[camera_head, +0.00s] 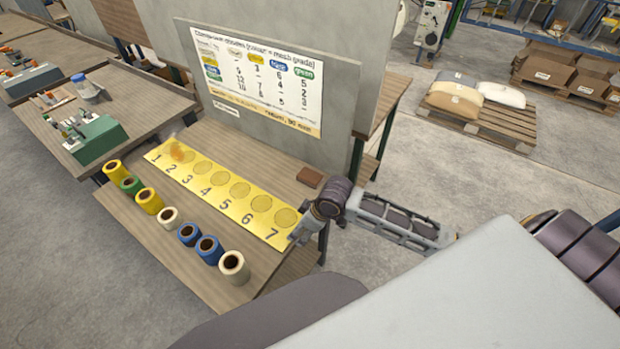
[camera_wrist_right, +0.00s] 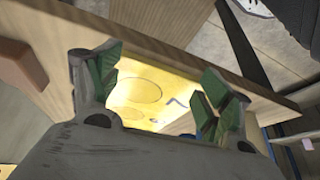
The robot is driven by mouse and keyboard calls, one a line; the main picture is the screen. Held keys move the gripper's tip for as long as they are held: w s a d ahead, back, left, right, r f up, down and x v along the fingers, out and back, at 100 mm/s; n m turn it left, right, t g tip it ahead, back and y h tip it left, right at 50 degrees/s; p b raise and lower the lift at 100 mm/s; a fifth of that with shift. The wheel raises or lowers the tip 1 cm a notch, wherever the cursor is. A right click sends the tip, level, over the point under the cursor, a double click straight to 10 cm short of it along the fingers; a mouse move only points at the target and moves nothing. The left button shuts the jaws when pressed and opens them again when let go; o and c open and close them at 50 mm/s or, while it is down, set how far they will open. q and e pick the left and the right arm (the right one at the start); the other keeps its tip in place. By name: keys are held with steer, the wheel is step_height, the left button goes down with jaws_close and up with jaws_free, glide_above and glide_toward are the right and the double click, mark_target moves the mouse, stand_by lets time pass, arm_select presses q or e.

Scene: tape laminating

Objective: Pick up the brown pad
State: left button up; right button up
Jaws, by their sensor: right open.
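The brown pad (camera_head: 310,177) lies flat on the wooden table near its right end, below the upright panel. It also shows at the left edge of the right wrist view (camera_wrist_right: 22,66), outside the jaws. My right gripper (camera_head: 297,236) is near the table's right edge, by the number 7 on the yellow strip, apart from the pad. In the right wrist view its two green-lined fingers (camera_wrist_right: 158,98) are spread with nothing between them. My left gripper is not in view.
The yellow numbered strip (camera_head: 220,192) runs along the table with round spots on it. Several tape rolls, including a blue one (camera_head: 209,249), stand in front of it. A grey panel with a printed chart (camera_head: 256,77) rises behind the pad. Table (camera_head: 228,140) around the pad is bare.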

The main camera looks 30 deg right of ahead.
steer(key=w+d+r, duration=0.2)
steer(key=w+d, duration=0.1)
steer(key=d, duration=0.6)
steer(key=w+d+r+m+h, duration=0.1)
steer(key=w+d+r, duration=0.1)
steer(key=d, duration=0.7)
steer(key=shift+w+d+g, duration=0.2)
steer(key=shift+w+g, duration=0.2)
steer(key=shift+w, duration=0.5)
steer(key=shift+w+a+h, duration=0.1)
steer(key=shift+h, duration=0.2)
steer(key=p, duration=0.1)
glide_above(310, 175)
steer(key=s, duration=0.1)
steer(key=shift+s+d, duration=0.2)
steer(key=shift+d, duration=0.2)
steer(key=shift+f, duration=0.1)
steer(key=shift+x, duration=2.4)
